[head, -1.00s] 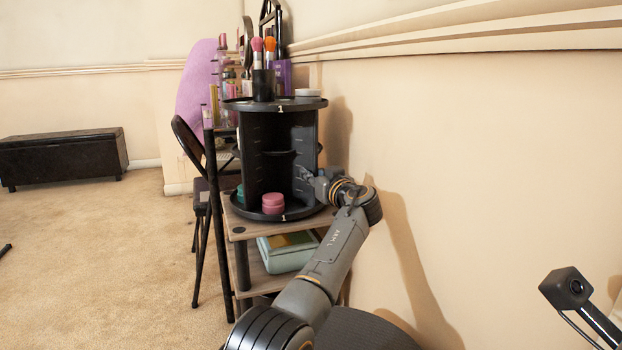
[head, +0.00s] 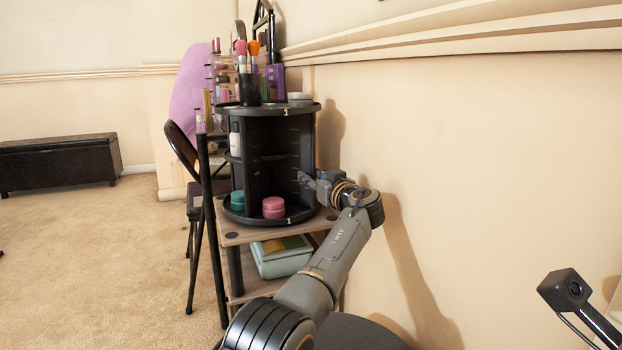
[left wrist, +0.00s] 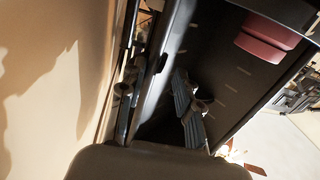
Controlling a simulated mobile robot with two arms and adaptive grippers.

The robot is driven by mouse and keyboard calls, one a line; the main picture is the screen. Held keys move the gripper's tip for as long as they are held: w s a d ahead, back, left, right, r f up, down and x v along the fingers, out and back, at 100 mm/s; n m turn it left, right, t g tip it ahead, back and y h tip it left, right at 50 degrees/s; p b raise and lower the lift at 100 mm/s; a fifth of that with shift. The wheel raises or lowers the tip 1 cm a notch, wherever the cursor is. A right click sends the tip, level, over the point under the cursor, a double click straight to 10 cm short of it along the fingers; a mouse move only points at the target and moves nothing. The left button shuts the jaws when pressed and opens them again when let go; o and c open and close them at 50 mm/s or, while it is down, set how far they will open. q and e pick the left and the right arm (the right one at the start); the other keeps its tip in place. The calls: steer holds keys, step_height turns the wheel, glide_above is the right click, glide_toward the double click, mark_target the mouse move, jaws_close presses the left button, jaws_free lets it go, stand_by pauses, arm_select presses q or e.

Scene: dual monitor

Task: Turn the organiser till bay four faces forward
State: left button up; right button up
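The organiser (head: 267,108) is a black round carousel on a wooden stand, with a "1" on its top and bottom rims at the front, slightly right of centre. Its front bay holds a pink jar (head: 273,208). The bay to the left holds a teal jar (head: 238,199) and a white bottle (head: 235,139). No label four shows. My left gripper (head: 304,179) is at the organiser's right side, by the upright divider. In the left wrist view its fingers (left wrist: 156,97) look apart, on either side of the divider's edge; contact is unclear. My right gripper is out of view.
Brushes in a black cup (head: 250,90) and a small round tin (head: 300,99) stand on the organiser's top. A wall (head: 470,160) is close on the right. A mint box (head: 282,258) sits on the shelf below. A folding chair (head: 182,148) stands left; carpet there is open.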

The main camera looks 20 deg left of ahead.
arm_select(q)
steer(key=shift+s+a+f, duration=0.1)
steer(key=shift+a, duration=0.3)
steer(key=v, duration=1.2)
steer(key=shift+d, duration=0.1)
